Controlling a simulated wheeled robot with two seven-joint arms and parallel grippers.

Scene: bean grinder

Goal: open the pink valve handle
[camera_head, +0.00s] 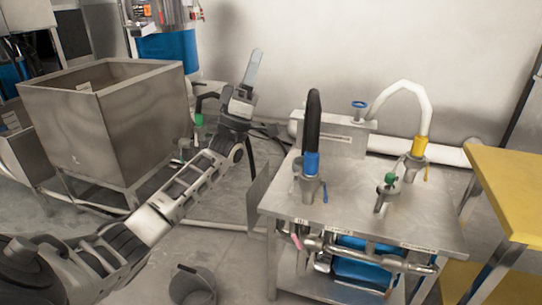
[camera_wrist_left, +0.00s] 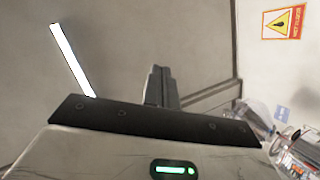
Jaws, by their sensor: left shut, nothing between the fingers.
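A small pink handle (camera_head: 296,241) shows at the front left of the steel table (camera_head: 350,220), by the metal pipes under its top edge. It is small and its exact setting is hard to tell. My left gripper (camera_head: 252,68) is raised up and left of the table, pointing upward, well apart from the pink handle. Its fingers are shut and empty; they also show in the left wrist view (camera_wrist_left: 161,86), with no pink handle in sight there. My right gripper is in neither view.
On the table stand a black hose (camera_head: 313,120) with a blue collar, a white hose (camera_head: 405,88) with a yellow collar, and a green-topped valve (camera_head: 389,180). A steel bin (camera_head: 105,125) stands at left, a grey bucket (camera_head: 192,285) on the floor, a yellow table (camera_head: 510,190) at right.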

